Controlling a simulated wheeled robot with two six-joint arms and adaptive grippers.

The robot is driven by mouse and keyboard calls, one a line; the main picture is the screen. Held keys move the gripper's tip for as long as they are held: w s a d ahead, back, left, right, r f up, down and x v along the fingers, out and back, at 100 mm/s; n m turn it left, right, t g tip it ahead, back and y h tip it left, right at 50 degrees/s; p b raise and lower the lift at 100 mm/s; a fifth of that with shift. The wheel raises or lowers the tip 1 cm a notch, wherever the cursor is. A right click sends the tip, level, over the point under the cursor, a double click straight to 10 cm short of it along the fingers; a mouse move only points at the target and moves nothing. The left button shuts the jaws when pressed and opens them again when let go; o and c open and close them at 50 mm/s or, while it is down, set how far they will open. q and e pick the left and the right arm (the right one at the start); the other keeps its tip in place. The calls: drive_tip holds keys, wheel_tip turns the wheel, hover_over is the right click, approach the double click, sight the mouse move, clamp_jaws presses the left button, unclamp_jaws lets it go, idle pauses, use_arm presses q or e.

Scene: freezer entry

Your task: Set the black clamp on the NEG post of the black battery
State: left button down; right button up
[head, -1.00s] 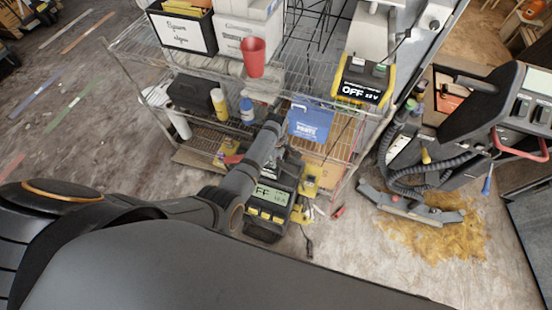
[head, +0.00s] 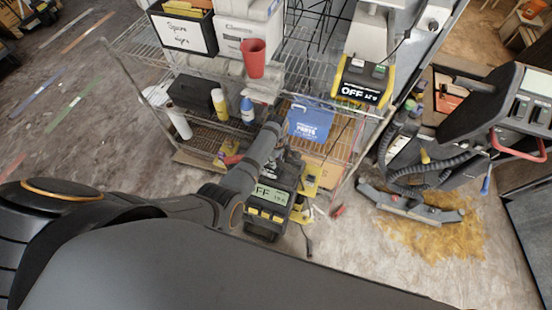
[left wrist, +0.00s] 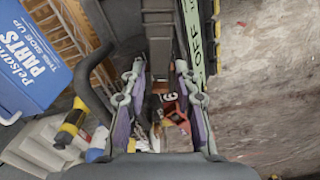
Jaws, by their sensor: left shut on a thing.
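My left gripper (head: 284,160) reaches down in front of the lower shelf, just behind the charger with the OFF display (head: 268,210). In the left wrist view its fingers (left wrist: 160,75) close around a dark piece, which I take to be the black clamp; its outline is hard to make out. The charger's pale green display (left wrist: 194,38) runs along the right of the fingers. A small red and orange piece (left wrist: 171,109) shows between the fingers. I cannot make out the black battery or its NEG post. My right gripper is out of view.
A wire shelf rack (head: 120,55) stands behind, with a black case (head: 190,94), bottles and a blue parts box (head: 310,122). A second charger (head: 362,82) sits higher up. A floor machine (head: 500,120) stands at right. A small red piece (head: 338,211) lies right of the gripper.

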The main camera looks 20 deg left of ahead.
use_arm(q)
drive_tip(key=shift+f+b, duration=0.95)
drive_tip(key=shift+f, duration=0.4)
drive_tip(key=c, duration=0.9)
unclamp_jaws()
drive_tip(key=shift+c, duration=0.2)
wheel_tip(320, 180, up, 12)
